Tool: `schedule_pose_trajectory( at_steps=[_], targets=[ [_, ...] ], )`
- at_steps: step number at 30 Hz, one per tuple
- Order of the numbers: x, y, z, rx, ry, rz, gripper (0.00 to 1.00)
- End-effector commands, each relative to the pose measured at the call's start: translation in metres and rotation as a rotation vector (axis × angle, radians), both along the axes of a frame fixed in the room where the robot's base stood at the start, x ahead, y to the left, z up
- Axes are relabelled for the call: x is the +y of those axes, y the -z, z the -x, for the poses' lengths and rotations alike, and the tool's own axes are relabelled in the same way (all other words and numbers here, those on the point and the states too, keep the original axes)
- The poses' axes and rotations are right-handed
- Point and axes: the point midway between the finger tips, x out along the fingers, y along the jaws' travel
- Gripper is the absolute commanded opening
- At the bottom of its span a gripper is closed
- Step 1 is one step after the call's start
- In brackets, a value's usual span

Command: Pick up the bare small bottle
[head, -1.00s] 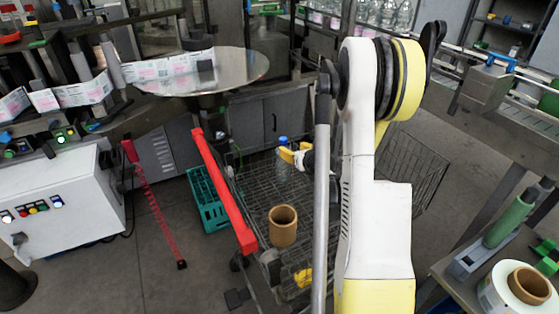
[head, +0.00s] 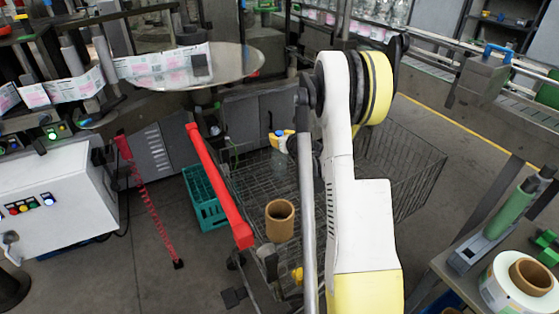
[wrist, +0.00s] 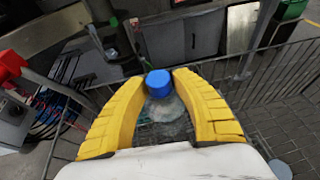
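The small bottle (head: 279,158) is clear, with a blue cap, and shows no label that I can make out. It stands upright in the wire cart. In the wrist view its blue cap (wrist: 159,83) sits between the tips of my gripper's yellow fingers (wrist: 160,87), with the clear body below. My gripper (head: 281,142) is at the bottle's neck and cap in the head view. The fingertips lie close against both sides, with no clear gap, so it looks shut on the bottle. The bottle's lower part is partly hidden by wire mesh.
A brown cardboard core (head: 280,221) stands in the cart nearer me. The cart's red handle bar (head: 219,185) runs along its left side, with a teal crate (head: 204,198) beyond. A round metal table (head: 230,65) stands behind. A bench with a label roll (head: 497,287) is at right.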

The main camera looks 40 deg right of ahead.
Motion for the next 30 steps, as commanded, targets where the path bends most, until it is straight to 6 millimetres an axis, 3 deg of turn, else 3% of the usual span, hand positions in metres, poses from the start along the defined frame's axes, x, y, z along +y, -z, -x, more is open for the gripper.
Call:
schedule_pose_trajectory(
  at_steps=[1,3,17,30],
  targets=[
    [0.0,0.0,0.0,0.0,0.0,0.0,0.15],
    [0.0,0.0,0.0,0.0,0.0,0.0,0.0],
    [0.0,-0.004,0.0,0.0,0.0,0.0,0.0],
    [0.0,-0.085,0.0,0.0,0.0,0.0,0.0]
  ],
)
